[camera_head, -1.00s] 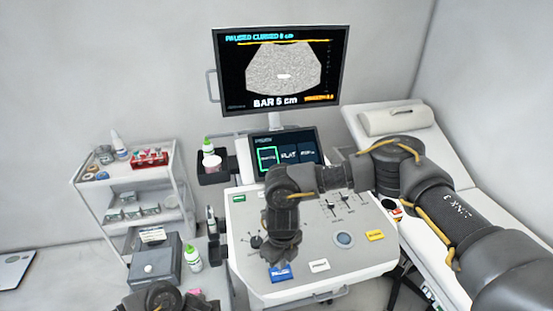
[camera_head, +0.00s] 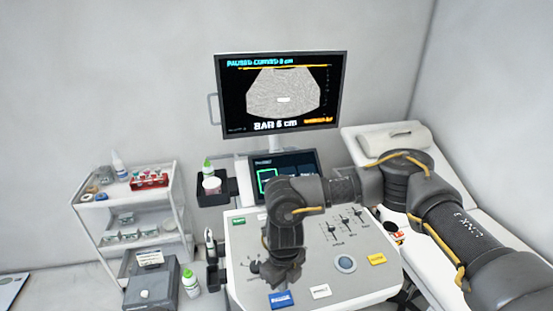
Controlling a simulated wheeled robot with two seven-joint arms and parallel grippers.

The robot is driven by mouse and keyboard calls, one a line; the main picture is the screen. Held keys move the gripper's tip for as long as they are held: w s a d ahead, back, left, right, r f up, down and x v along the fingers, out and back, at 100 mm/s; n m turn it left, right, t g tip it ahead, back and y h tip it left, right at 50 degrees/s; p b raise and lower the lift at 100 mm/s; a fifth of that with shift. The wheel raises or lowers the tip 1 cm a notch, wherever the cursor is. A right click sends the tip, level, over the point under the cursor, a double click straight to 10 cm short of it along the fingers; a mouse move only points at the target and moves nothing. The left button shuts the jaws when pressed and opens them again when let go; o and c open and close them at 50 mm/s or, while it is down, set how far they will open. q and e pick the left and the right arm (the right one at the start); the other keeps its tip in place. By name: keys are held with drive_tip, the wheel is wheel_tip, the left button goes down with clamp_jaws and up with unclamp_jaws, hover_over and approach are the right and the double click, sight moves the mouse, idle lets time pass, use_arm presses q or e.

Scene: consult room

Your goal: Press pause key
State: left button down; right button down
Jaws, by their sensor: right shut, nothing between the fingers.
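The console's control panel (camera_head: 240,270) carries a blue key (camera_head: 281,299) at its front edge, a white key (camera_head: 320,291) beside it, a yellow key (camera_head: 377,258) at the right and a green key (camera_head: 238,220) at the back left. The key labels are too small to read surely. The monitor (camera_head: 283,95) shows an ultrasound picture with "PAUSED" in its top line. My right gripper (camera_head: 284,278) points down over the panel, shut and empty, just behind the blue key and apart from it in the picture. My left gripper is out of view.
A tilted touch screen (camera_head: 308,163) stands behind the panel, partly hidden by my right arm. Sliders (camera_head: 345,222) and a trackball (camera_head: 345,264) lie right of the gripper. A cart (camera_head: 150,215) stands left, an examination couch (camera_head: 440,165) right.

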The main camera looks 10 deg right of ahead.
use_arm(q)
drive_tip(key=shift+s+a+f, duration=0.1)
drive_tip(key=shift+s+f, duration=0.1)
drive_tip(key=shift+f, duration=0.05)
use_arm(e)
drive_tip(key=s+r, duration=0.5)
drive_tip(key=s, duration=0.1)
drive_tip(key=shift+s, duration=0.3)
